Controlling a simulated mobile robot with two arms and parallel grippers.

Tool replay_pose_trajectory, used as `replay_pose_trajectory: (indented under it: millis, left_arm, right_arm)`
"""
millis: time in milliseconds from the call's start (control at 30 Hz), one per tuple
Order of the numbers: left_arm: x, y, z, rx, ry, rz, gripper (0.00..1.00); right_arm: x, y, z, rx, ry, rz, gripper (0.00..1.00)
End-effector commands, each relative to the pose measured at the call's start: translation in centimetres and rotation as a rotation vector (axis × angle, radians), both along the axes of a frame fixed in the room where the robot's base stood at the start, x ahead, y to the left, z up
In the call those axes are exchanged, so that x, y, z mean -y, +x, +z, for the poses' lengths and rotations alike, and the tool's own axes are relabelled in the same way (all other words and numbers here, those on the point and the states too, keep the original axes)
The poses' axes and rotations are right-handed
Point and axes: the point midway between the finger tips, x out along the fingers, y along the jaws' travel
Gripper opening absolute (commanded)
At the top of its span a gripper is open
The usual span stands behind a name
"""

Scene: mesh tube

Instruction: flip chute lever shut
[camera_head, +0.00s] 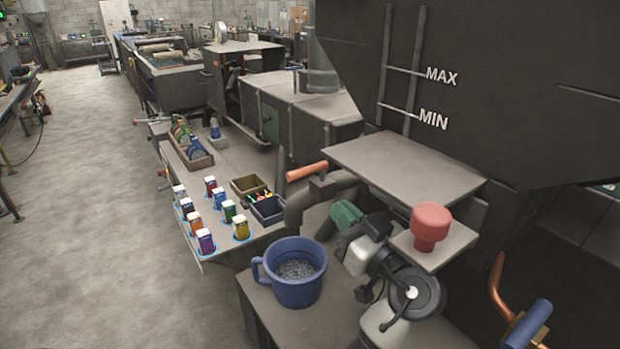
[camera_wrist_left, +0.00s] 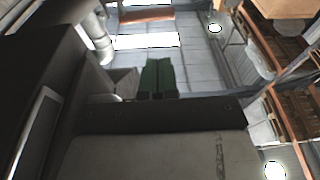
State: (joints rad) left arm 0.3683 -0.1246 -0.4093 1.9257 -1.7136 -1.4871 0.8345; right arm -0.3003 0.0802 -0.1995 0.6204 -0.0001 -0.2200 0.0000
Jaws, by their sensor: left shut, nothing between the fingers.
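The lever with an orange handle (camera_head: 307,170) sits on top of the grey chute pipe (camera_head: 318,200) in the head view, its handle slanting up to the right. An orange-brown bar (camera_wrist_left: 145,15) at the top of the left wrist view may be this handle. My left gripper (camera_head: 345,214) has green fingers. It is shut and empty, close to the right of the pipe and below the lever, apart from the handle. The wrist view shows the green fingers (camera_wrist_left: 157,78) side by side. My right gripper is not in view.
A blue bucket (camera_head: 294,290) of grey pellets stands below the pipe. A red button (camera_head: 430,225) sits on a plate at right. A blue-handled lever (camera_head: 528,325) is at lower right. A bench with small boxes (camera_head: 205,240) stands left; open floor lies beyond.

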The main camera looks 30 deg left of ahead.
Motion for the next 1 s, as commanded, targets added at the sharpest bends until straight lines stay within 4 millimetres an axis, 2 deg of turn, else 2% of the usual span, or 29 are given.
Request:
replay_pose_trajectory:
  millis: [233,367,800,1000]
  left_arm:
    - [-0.1,0.0,0.0,-0.002,0.0,-0.001,0.0]
    - [-0.9,0.3,0.4,-0.004,0.001,0.001,0.0]
    - [-7.6,3.1,2.0,-0.006,0.003,0.001,0.0]
    - [-9.0,3.7,2.0,-0.005,0.001,0.0,0.0]
  right_arm:
    - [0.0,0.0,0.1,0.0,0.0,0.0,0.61]
    - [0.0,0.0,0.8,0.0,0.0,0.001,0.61]
    - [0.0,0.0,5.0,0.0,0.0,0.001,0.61]
    - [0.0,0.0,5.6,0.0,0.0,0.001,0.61]
